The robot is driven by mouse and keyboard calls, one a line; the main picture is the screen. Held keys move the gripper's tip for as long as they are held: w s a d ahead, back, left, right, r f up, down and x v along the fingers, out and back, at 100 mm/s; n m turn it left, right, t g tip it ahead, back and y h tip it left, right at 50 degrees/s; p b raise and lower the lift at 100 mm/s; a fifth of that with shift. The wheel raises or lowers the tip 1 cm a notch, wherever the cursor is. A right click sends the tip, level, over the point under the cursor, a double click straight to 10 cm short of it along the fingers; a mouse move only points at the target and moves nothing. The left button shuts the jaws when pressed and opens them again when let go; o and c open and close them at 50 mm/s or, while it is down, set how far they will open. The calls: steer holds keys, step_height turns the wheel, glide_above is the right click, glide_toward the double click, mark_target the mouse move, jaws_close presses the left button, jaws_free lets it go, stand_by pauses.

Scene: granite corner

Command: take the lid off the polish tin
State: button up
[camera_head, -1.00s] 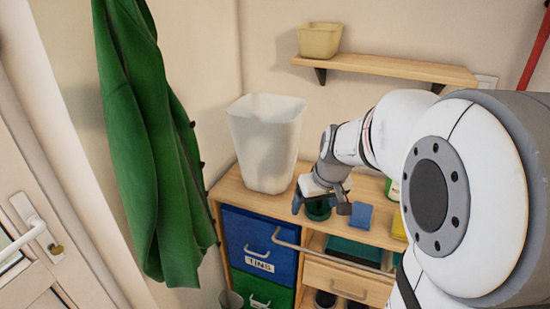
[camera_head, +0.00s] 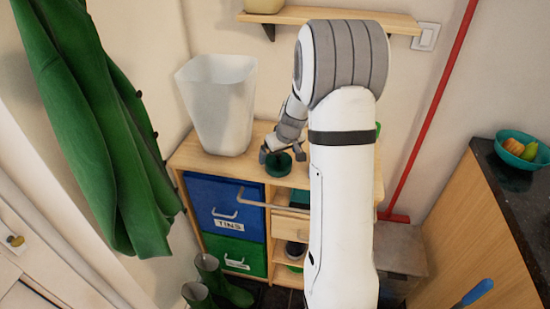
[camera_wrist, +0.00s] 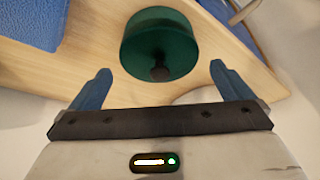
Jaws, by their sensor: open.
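A dark green round tin (camera_head: 278,166), which I take for the polish tin, stands on the wooden cabinet top near its front. In the wrist view the green tin (camera_wrist: 150,35) lies just beyond my gripper, with a dark knob (camera_wrist: 160,73) on its near face. I cannot make out a seam between lid and body. My gripper (camera_head: 282,154) is open at the tin. In the wrist view its blue fingers (camera_wrist: 161,72) are spread wide on either side of the knob, with gaps, and hold nothing.
A white bin (camera_head: 217,105) stands on the cabinet top (camera_head: 190,150) left of the tin. A green coat (camera_head: 95,130) hangs left. My arm hides the cabinet's right part.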

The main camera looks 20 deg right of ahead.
steer(key=shift+w+f, duration=0.25)
steer(key=shift+f, duration=0.4)
steer(key=shift+c, duration=0.3)
steer(key=c, duration=0.8)
steer(key=shift+r, duration=0.1)
